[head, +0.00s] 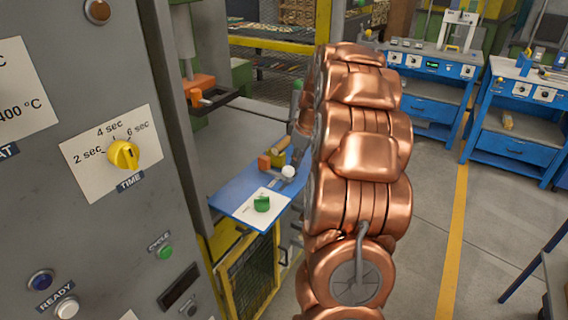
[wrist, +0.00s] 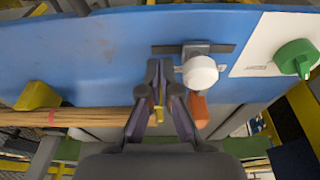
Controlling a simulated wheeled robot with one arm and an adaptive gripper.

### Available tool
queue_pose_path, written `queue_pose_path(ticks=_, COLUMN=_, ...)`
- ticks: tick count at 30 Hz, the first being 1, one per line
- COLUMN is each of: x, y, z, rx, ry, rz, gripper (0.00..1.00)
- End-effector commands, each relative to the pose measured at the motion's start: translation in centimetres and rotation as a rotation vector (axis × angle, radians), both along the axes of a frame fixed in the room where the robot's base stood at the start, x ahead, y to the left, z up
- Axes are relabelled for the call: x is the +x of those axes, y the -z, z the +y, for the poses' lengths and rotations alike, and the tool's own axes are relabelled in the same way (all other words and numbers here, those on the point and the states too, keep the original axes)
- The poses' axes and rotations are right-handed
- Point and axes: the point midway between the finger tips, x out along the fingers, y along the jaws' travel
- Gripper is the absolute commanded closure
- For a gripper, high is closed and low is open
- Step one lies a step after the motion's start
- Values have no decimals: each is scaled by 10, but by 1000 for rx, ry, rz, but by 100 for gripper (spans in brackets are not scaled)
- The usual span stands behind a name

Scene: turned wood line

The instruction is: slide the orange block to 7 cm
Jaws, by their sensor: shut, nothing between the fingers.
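An orange block (wrist: 198,108) shows in the wrist view just below a white round knob (wrist: 201,72), right of my gripper's fingers. In the head view, an orange block (head: 264,163) stands at the blue panel's edge, left of the white knob (head: 288,172). Another orange block (head: 202,84) sits higher up, on a dark ledge of the machine. I cannot tell which one the task names. No 7 cm mark is legible. My gripper (wrist: 162,80) is shut and empty over the blue panel, its tips left of the white knob. My arm hides it in the head view.
The blue panel (wrist: 90,50) carries a green knob (wrist: 296,58) on a white plate. A wooden rod (wrist: 85,117) and a yellow block (wrist: 38,95) lie to the left. In the head view, a grey cabinet (head: 60,210) stands close on the left.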

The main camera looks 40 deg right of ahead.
Motion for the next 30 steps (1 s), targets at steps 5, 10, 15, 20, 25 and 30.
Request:
queue_pose_path(ticks=5, x=0, y=-9, z=-1, rx=1, ry=0, rz=1, gripper=100)
queue_pose_path(ticks=10, x=1, y=-18, z=-3, rx=-1, ry=-1, rz=1, gripper=100)
queue_pose_path(ticks=15, x=2, y=-26, z=-5, rx=-2, ry=0, rz=-2, gripper=100)
queue_pose_path(ticks=20, x=2, y=-33, z=-6, rx=-1, ry=0, rz=-1, gripper=100)
queue_pose_path(ticks=25, x=2, y=-41, z=-6, rx=2, ry=0, rz=2, gripper=100)
queue_pose_path(ticks=30, x=2, y=-49, z=-8, rx=1, ry=0, rz=0, gripper=100)
